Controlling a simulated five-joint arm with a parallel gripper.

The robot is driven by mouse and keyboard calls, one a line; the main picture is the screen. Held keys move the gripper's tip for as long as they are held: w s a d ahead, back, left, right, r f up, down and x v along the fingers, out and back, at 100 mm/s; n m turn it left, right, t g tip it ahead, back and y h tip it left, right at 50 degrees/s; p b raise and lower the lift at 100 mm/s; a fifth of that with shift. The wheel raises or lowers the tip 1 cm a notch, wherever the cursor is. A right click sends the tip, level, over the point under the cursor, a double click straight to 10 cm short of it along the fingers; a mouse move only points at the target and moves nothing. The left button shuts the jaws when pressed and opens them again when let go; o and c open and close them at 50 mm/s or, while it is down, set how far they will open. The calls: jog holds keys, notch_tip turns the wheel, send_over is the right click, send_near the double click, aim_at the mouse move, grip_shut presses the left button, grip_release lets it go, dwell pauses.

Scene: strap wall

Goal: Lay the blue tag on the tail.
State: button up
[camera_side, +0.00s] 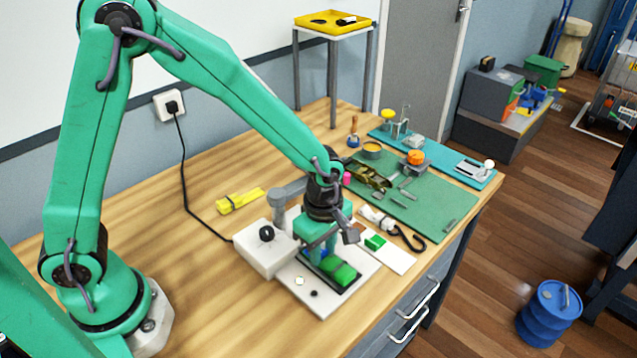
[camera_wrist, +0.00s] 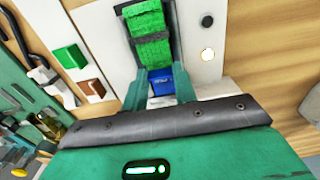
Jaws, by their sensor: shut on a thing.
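The blue tag (camera_wrist: 161,83) is between the two fingers of my gripper (camera_wrist: 159,92) in the wrist view. Only a sliver of blue (camera_side: 307,253) shows beside the fingers in the side view. My gripper (camera_side: 322,250) is shut on it, low over the white plate of the machine. A green strap (camera_wrist: 148,30) lies in a dark slot in line with the tag, and its near end meets the tag's edge in the picture. In the side view the strap (camera_side: 339,271) lies just in front of the fingers. I cannot tell whether the tag touches the strap.
The white machine (camera_side: 263,252) stands close on the left of my gripper. A white card with a green block (camera_side: 375,243) and a black hook (camera_side: 413,241) lie to the right. A green mat (camera_side: 425,210) with tools is farther back. A yellow tool (camera_side: 240,200) lies left.

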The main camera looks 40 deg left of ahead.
aim_at(323, 253)
jog(key=shift+f, duration=0.15)
jog(key=o, duration=0.9)
jog(key=shift+r, duration=0.2)
notch_tip(323, 253, up, 12)
dwell(0.3)
dwell(0.5)
